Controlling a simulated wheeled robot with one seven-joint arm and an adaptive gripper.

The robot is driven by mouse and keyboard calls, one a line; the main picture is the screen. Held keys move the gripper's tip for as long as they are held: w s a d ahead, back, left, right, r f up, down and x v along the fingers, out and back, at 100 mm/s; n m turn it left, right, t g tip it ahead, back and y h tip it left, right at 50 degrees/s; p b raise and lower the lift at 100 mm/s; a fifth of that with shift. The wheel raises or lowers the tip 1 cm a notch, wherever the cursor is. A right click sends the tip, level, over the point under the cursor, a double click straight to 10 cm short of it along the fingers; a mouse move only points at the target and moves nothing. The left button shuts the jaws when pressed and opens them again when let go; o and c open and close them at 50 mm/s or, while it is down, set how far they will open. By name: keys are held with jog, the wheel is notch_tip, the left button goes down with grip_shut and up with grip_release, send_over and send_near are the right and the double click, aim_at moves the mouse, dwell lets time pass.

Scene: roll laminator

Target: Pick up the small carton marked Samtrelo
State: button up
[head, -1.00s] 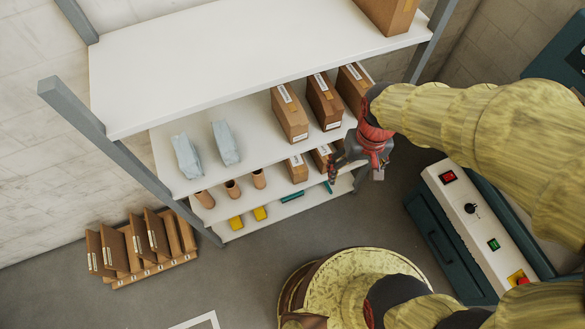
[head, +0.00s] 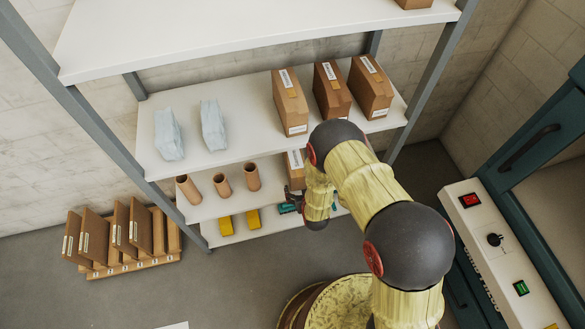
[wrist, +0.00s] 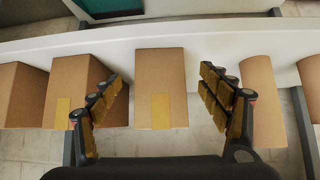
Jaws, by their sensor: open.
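In the wrist view, my gripper (wrist: 161,76) is open. A small brown carton (wrist: 160,95) with a yellow tape strip shows between its two fingers, with a gap on each side. I cannot tell whether the fingertips reach alongside it. This carton (head: 294,162) also shows in the head view on the middle shelf, right of the tubes, partly hidden by my arm. Two more cartons stand left of it in the wrist view, one (wrist: 88,80) partly behind the left finger and one (wrist: 22,92) at the edge. No name is readable, so I cannot tell which is Samtrelo.
Brown tubes (head: 222,185) stand beside the cartons. The shelf above holds larger cartons (head: 333,92) and grey-blue packets (head: 213,124). Yellow and teal items (head: 226,226) lie on the shelf below. The laminator (head: 497,235) stands at the right.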

aim_at(295, 157)
jog(key=w+r+t, duration=0.1)
jog(key=w+r, duration=0.1)
jog(key=w+a+r+t, duration=0.1)
jog(key=r, duration=0.2)
jog(key=w+r+t, duration=0.1)
jog(key=w+r, duration=0.1)
jog(key=shift+w+a+r+t+y, duration=0.25)
jog(key=shift+w+r+t+y, duration=0.05)
jog(key=shift+w+y, duration=0.1)
jog(key=shift+w, duration=0.25)
jog(key=b+x, duration=0.3)
jog(key=x, duration=0.3)
jog(key=shift+w+f, duration=0.2)
jog(key=shift+w+a+f+b, duration=0.1)
jog(key=shift+w+a+b, duration=0.05)
jog(key=shift+w+b, duration=0.2)
jog(key=shift+c, duration=0.8)
grip_shut()
